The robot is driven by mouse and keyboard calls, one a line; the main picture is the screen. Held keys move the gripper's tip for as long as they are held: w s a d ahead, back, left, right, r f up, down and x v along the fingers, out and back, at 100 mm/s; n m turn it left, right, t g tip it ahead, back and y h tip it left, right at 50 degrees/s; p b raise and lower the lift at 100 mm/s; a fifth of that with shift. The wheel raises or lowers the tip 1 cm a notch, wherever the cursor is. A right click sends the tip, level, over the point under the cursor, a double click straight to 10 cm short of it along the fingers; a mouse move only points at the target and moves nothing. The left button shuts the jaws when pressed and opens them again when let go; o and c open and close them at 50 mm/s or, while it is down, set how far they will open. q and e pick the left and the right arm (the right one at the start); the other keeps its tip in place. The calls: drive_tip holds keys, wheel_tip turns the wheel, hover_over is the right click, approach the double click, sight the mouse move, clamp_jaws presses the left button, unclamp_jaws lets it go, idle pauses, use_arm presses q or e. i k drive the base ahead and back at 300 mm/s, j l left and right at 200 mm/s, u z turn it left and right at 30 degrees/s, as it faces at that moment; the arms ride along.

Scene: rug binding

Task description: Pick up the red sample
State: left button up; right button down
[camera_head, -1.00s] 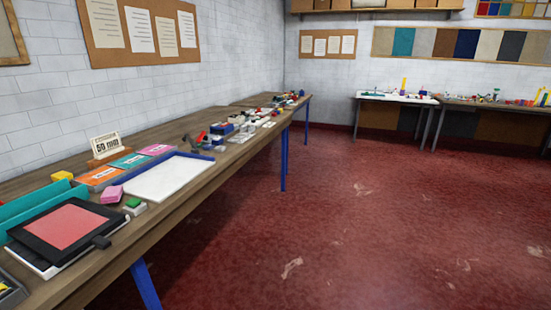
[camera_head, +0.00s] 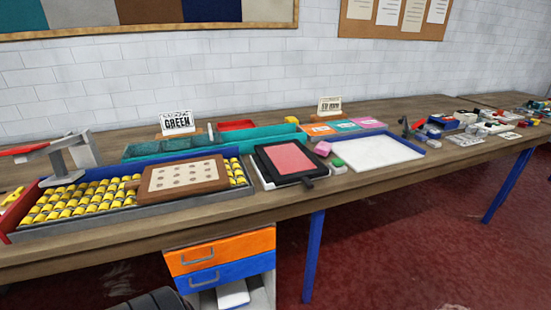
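A flat red-pink rectangle (camera_head: 289,157) lies in a black frame with a short handle (camera_head: 311,182), on the table right of center. It is the clearest candidate for the red sample, but I cannot tell for certain. A small red tray or box (camera_head: 237,125) stands behind the teal trays, partly hidden.
The wooden table (camera_head: 250,208) runs along the wall. A tray of yellow rolls (camera_head: 75,207) with a brown dotted board (camera_head: 183,177) is left. Orange and blue drawers (camera_head: 220,252) are below.

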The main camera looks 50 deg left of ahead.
sight(287, 162)
drive_tip(key=u, duration=1.4)
drive_tip(key=i+l, duration=0.1)
drive_tip(key=l, duration=0.6)
drive_tip(key=i+u, duration=0.05)
drive_tip(key=i, duration=0.05)
